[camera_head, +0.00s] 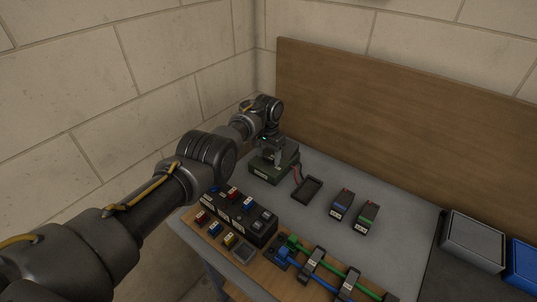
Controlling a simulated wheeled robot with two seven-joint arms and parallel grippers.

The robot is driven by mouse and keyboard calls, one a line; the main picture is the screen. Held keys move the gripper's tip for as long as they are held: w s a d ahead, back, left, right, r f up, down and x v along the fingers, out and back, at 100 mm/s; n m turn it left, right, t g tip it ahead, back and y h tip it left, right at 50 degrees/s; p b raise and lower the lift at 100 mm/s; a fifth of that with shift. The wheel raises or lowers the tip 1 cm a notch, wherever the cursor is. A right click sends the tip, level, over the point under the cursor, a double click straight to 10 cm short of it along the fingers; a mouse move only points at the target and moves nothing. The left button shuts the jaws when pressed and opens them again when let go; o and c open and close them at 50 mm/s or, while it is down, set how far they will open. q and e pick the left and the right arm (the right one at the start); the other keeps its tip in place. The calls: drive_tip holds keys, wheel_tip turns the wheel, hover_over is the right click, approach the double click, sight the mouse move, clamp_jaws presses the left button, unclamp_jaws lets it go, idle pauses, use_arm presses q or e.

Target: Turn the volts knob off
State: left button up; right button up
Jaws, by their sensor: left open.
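My left arm reaches in from the lower left across the bench. My left gripper (274,155) points down over a dark green box-shaped device (263,172) at the bench's far left corner. The gripper covers much of the device's top. It is open; whether a finger touches the device is too small to tell. The device has a pale label on its front face and thin leads at its right side. I cannot make out the volts knob; the gripper may hide it. My right gripper is not in view.
A dark tray (307,189) lies right of the device. Two labelled modules (342,204) (367,217) stand farther right. A black block with coloured switches (240,216) and blue and green tubes (331,265) are nearer. Grey (473,240) and blue bins (522,263) stand right. A wooden board (400,115) backs the bench.

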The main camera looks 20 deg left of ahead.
sight(268, 157)
use_arm(q)
wheel_tip(268, 157, up, 11)
drive_tip(key=p, duration=1)
drive_tip(key=shift+f, duration=0.15)
